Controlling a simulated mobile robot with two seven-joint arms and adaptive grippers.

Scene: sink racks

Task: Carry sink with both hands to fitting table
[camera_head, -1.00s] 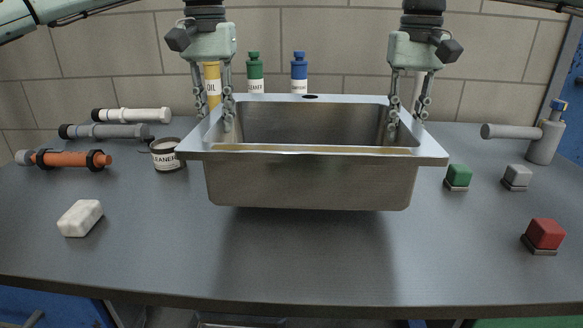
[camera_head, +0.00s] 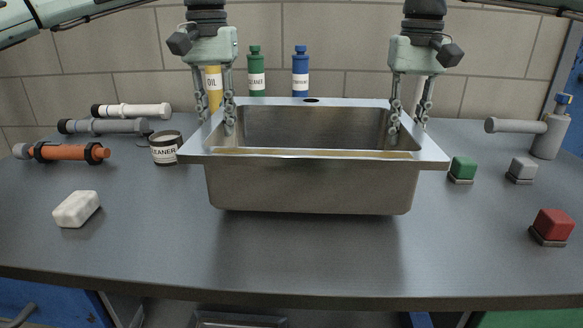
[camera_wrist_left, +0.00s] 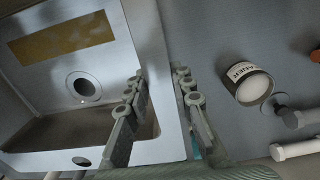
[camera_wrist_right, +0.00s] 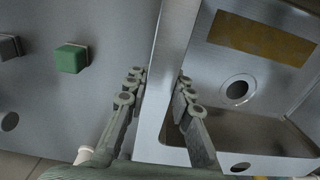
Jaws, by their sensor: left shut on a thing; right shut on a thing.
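The steel sink (camera_head: 313,183) is level in the middle of the head view, over the dark table (camera_head: 310,262). A shadow lies under it, and I cannot tell the exact gap. My left gripper (camera_head: 221,125) is shut on the sink's left rim, one finger inside the basin and one outside. My right gripper (camera_head: 406,125) is shut on the right rim in the same way. In the left wrist view the sink rim (camera_wrist_left: 160,75) runs between the fingers; the right wrist view also shows the rim (camera_wrist_right: 168,75) between them. The sink's underside is hidden.
At left are a cleaner tin (camera_head: 166,148), a white block (camera_head: 77,209), an orange tool (camera_head: 62,152) and grey and white pipes. At right are green (camera_head: 462,169), grey (camera_head: 521,170) and red (camera_head: 551,227) blocks and a torch (camera_head: 547,132). Bottles stand behind. The front middle is clear.

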